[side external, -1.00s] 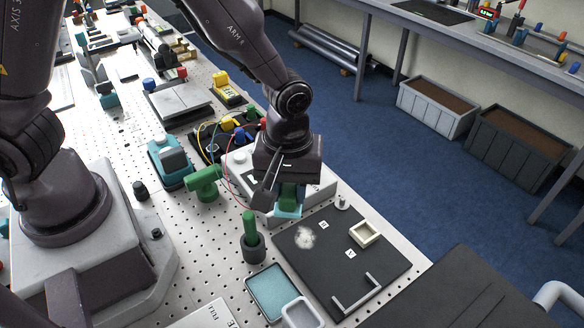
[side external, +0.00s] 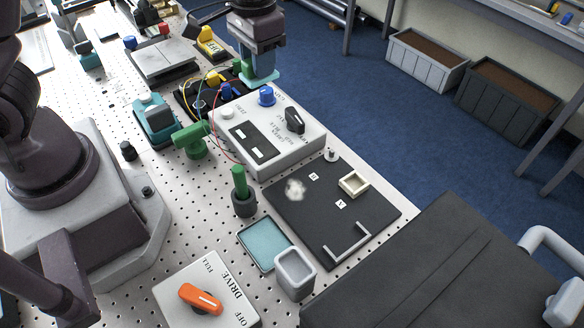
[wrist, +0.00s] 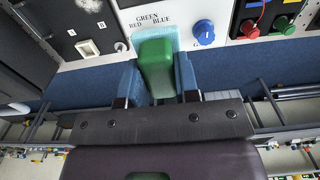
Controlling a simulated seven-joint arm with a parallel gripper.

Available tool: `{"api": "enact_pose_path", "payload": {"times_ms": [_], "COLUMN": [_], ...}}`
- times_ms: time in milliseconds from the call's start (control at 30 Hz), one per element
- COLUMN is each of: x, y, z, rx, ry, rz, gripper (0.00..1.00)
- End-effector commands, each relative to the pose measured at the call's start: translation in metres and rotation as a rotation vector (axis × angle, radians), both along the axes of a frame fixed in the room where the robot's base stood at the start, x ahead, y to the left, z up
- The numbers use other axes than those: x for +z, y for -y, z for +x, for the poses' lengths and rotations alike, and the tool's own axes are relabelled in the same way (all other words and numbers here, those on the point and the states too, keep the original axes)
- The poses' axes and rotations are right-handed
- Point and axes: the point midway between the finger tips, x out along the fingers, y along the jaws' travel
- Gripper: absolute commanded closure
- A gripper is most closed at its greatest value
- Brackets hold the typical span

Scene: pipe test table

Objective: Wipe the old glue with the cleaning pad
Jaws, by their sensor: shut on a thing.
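My gripper (wrist: 157,88) is shut on the green handle (wrist: 156,66) of the cleaning pad, whose pale teal base (wrist: 172,33) shows past it. In the side view my gripper (side external: 259,70) holds the pad (side external: 260,83) up near the table's far edge, behind the grey control box. The old glue (side external: 295,189) is a whitish, uneven patch on the dark board (side external: 325,225). It also shows at the top of the wrist view (wrist: 89,5). The pad is well apart from the glue.
The control box (side external: 300,150) with a blue knob (side external: 266,96) stands between pad and board.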

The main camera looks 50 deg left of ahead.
Motion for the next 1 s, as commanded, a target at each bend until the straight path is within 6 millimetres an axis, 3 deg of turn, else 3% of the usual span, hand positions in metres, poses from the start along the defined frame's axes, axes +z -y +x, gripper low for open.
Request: {"api": "enact_pose_path", "payload": {"times_ms": [367, 467, 800, 900, 1000], "x": [-0.006, -0.022, -0.084, -0.088, -0.088], "y": [0.006, 0.025, 0.122, 0.136, 0.136], "z": [-0.002, -0.003, 0.002, 0.008, 0.011], "rx": [-0.016, -0.080, -0.618, -0.738, -0.781], "ry": [-0.003, -0.004, -0.002, 0.002, 0.000], "rz": [-0.001, 0.000, -0.002, -0.002, -0.001], "gripper": [0.90, 0.90, 0.90, 0.90, 0.90]}}
